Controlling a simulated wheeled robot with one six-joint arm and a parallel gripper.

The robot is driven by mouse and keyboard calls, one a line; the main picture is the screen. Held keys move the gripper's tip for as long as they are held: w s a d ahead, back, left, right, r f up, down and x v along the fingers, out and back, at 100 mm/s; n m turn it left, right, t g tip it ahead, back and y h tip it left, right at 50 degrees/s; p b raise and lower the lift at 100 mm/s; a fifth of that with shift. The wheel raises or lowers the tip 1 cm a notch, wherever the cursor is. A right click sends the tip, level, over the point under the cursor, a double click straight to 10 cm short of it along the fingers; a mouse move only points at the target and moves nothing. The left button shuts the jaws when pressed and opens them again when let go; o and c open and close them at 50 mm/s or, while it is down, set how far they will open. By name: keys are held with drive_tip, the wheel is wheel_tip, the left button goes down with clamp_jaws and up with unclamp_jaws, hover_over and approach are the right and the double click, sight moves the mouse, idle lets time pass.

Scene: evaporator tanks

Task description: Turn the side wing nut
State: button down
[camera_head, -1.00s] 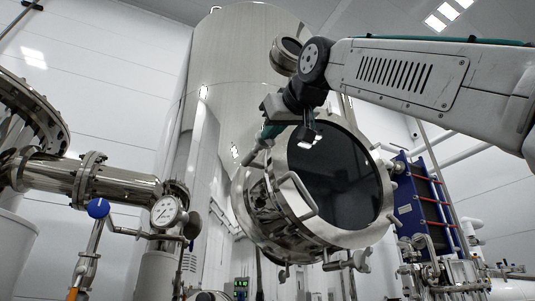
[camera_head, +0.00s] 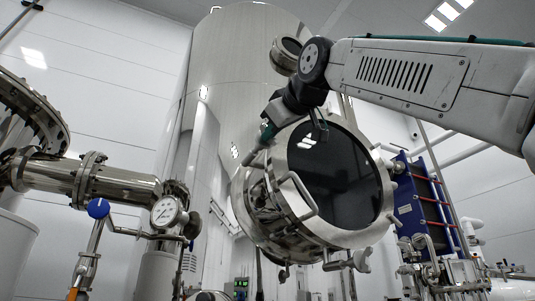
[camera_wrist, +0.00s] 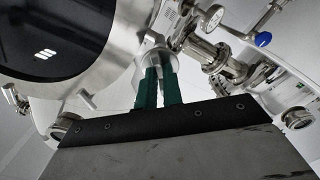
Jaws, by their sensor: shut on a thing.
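The side wing nut (camera_wrist: 154,42) is a metal piece at the tips of my gripper's green fingers in the wrist view. It sits by the rim of the round steel manway door (camera_head: 345,236) with its dark glass. My gripper (camera_wrist: 158,62) is shut on the wing nut; the fingers partly hide it. In the head view my gripper (camera_head: 250,158) reaches down to the upper left edge of the door, and the nut itself is too small to make out there.
A bent handle (camera_head: 302,196) stands out from the door's front. Other clamps (camera_head: 348,262) hang along its lower edge. A pressure gauge (camera_head: 166,211) and a blue-knobbed valve (camera_head: 98,208) are at left. A blue plate unit (camera_head: 415,200) stands at right.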

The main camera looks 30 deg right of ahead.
drive_tip(key=shift+n, duration=0.5)
drive_tip(key=shift+n, duration=1.1)
drive_tip(key=shift+n, duration=1.2)
drive_tip(key=shift+n, duration=1.1)
